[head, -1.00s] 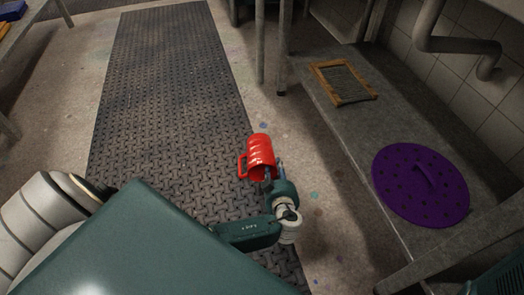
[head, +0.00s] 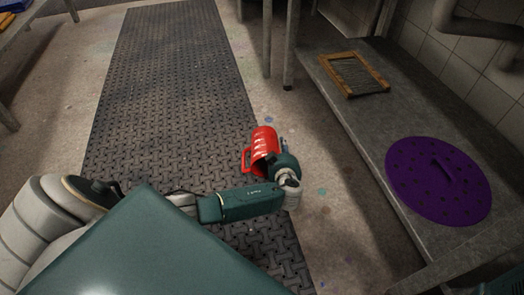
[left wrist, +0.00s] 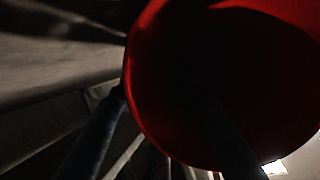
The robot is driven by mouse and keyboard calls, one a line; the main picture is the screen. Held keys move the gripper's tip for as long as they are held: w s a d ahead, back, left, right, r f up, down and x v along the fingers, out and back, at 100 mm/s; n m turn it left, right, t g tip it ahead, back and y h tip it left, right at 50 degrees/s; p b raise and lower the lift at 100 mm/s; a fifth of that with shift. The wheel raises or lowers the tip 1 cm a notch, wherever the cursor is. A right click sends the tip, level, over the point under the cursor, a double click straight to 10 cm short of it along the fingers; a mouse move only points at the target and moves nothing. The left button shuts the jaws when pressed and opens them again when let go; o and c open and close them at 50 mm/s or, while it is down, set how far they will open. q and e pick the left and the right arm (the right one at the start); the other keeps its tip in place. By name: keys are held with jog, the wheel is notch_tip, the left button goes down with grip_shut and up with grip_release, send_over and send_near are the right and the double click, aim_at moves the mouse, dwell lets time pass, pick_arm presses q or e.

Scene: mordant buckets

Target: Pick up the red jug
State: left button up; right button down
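The red jug (head: 265,141) is near the middle of the head view, lying tilted with its handle to the left. My left gripper (head: 274,166) is at its lower right end and shut on its wall. In the left wrist view the jug's round mouth (left wrist: 150,100) fills much of the picture. One dark finger reaches inside the mouth and the other lies outside the wall. The jug appears held above the floor. The exact contact of the fingertips is too dark to see.
A grey low shelf (head: 372,118) on the right bears a wooden-framed washboard (head: 352,75) and a purple lid with holes (head: 438,180). A dark textured mat (head: 170,80) covers the floor at left. Grey table legs (head: 289,45) stand behind. The floor around the jug is clear.

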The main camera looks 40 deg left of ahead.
pick_arm(q)
grip_shut()
